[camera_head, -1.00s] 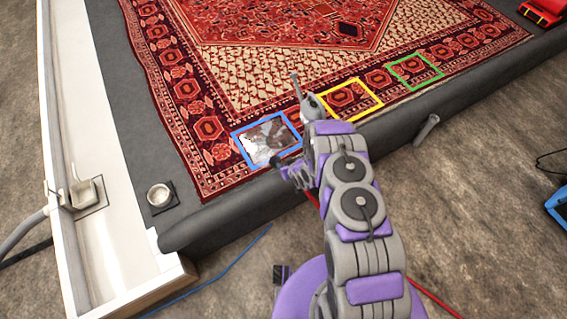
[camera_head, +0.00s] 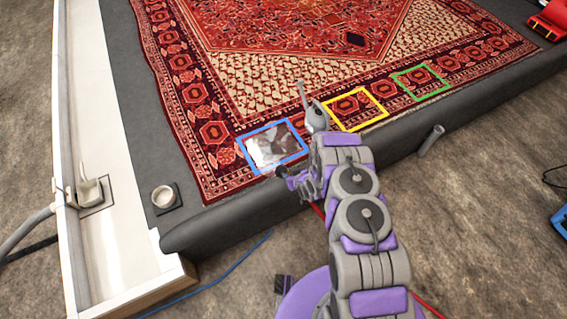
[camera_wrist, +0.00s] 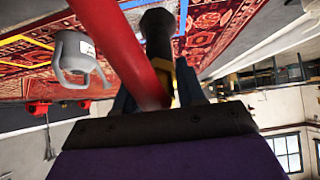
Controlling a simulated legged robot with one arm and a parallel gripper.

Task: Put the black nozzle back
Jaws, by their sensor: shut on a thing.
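My gripper (camera_head: 300,183) is shut on the black nozzle, low over the front edge of the rug beside the blue frame. In the wrist view the black nozzle (camera_wrist: 158,28) stands out beyond the jaws. A red hose (camera_wrist: 118,42) crosses in front of it and hides part of the grip. In the head view the nozzle (camera_head: 281,170) is a small dark tip near the blue frame's lower edge. A grey tube-shaped holder (camera_head: 431,140) sits on the front of the dark pad, to the right of my arm. I cannot tell whether it belongs to the nozzle.
The patterned rug (camera_head: 265,75) bears blue (camera_head: 250,156), yellow (camera_head: 343,128) and green (camera_head: 418,97) frames. A grey spouted jug (camera_head: 316,117) stands near my arm. A round cup (camera_head: 164,196) and a grey-hosed fitting (camera_head: 88,190) are at left.

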